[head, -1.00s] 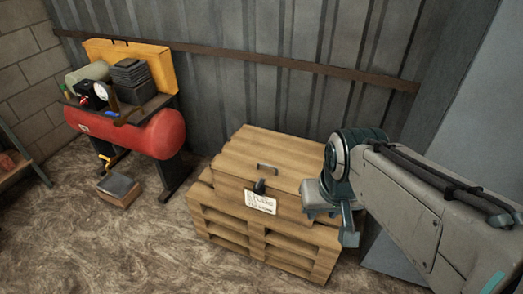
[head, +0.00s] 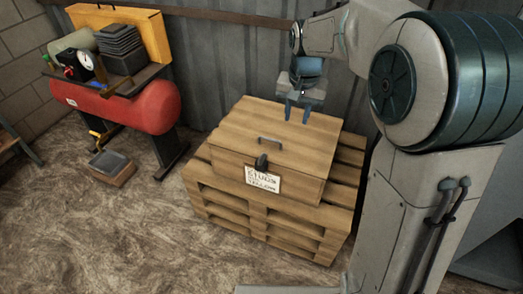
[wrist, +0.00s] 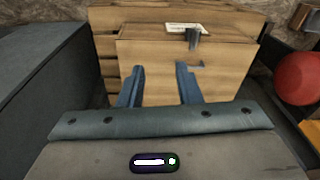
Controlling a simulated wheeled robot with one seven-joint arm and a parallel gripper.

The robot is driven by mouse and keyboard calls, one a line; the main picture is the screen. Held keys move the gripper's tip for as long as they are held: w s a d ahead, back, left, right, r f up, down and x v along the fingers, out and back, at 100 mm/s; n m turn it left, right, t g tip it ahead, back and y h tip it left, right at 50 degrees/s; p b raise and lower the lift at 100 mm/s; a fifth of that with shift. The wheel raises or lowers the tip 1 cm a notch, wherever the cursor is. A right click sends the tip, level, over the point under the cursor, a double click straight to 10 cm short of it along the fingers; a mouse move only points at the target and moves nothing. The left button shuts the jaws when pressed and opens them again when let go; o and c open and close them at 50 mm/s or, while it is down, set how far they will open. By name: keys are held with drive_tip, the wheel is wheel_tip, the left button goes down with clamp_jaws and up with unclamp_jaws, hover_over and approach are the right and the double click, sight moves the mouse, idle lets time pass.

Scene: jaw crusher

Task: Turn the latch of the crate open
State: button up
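The wooden crate (head: 240,176) sits on a pallet (head: 225,205) with its lid (head: 285,130) closed. A dark latch (head: 262,162) is on the upper front edge, above a white label (head: 262,179). The latch also shows in the wrist view (wrist: 193,40), upright at the crate's far edge. A lid handle (head: 270,140) is on top. My gripper (head: 297,116) hangs pointing down over the back right part of the lid, apart from the latch. In the wrist view its two blue fingers (wrist: 160,82) are spread with nothing between them.
A red compressor tank (head: 125,105) with a shelf of tools stands left of the crate. A small box (head: 112,168) lies on the floor near it. A corrugated wall (head: 220,60) is close behind. The floor in front is clear.

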drive_tip(key=m+g+b, duration=0.1)
drive_tip(key=b, duration=0.4)
hover_over(261, 157)
wheel_tip(261, 157, down, 15)
wheel_tip(261, 157, down, 14)
drive_tip(key=shift+f+b, duration=0.1)
drive_tip(key=shift+b, duration=0.5)
drive_tip(key=shift+c, duration=0.3)
clamp_jaws()
